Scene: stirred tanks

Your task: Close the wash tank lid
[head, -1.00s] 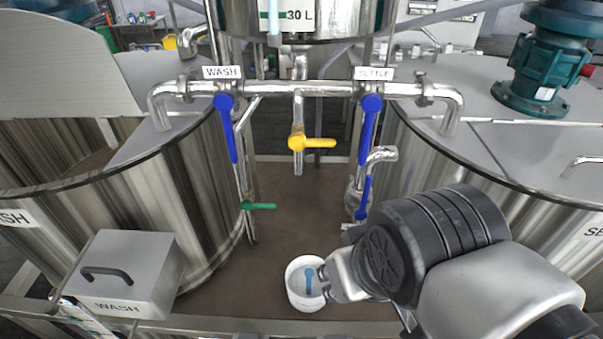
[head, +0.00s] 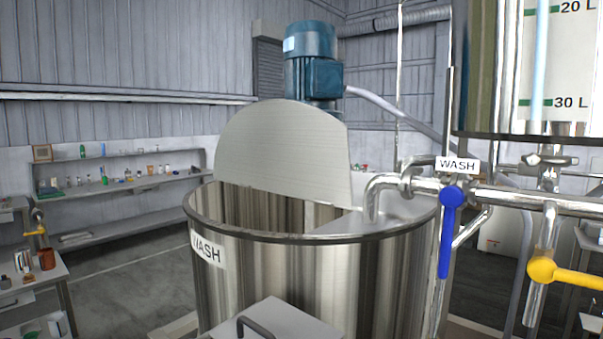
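The wash tank (head: 300,275) is a tall steel drum with a "WASH" label on its front left. Its lid (head: 280,150) is a grey half-disc standing up, tilted back, so the left part of the tank mouth is open. The fixed right part of the top (head: 385,222) is covered. A blue motor (head: 312,65) stands behind the lid and partly hides behind it. My gripper is not in the current head view.
A pipe with a blue-handled valve (head: 448,230) and a yellow-handled valve (head: 565,273) runs right of the tank. A box with a dark handle (head: 285,325) stands in front. Shelves (head: 120,185) line the back left wall.

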